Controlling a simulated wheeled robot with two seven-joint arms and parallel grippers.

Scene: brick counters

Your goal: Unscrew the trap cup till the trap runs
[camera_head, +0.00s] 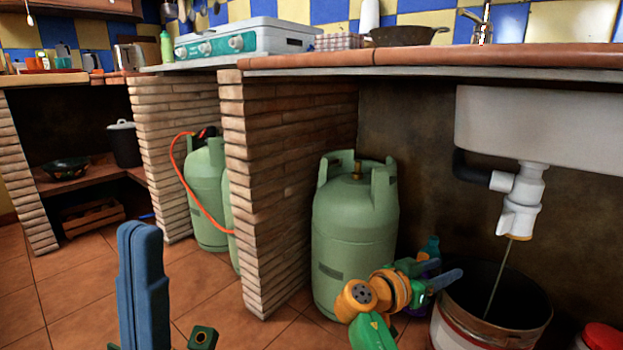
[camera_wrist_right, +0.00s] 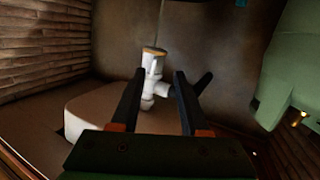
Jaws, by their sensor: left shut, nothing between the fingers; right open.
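The white trap (camera_head: 528,188) hangs under the sink. Its cup (camera_head: 517,217) is at the bottom with a yellowish ring below it. A thin grey streak (camera_head: 498,285), like a stream of water, runs from under the cup into the bucket. In the right wrist view the trap cup (camera_wrist_right: 152,60) appears upside down, beyond and between the fingertips. My right gripper (camera_head: 442,278) is open and empty, low and left of the trap, near the bucket; it also shows in the right wrist view (camera_wrist_right: 156,80). My left gripper (camera_head: 143,240) is shut and empty, far left of the trap.
The bucket (camera_head: 450,328) stands below the trap. A green gas bottle (camera_head: 350,240) and a brick pillar (camera_head: 265,180) stand between my left gripper and the sink (camera_head: 560,125). A purple-teal bottle (camera_head: 431,252) is behind my right gripper. A red lid (camera_head: 603,337) is at lower right.

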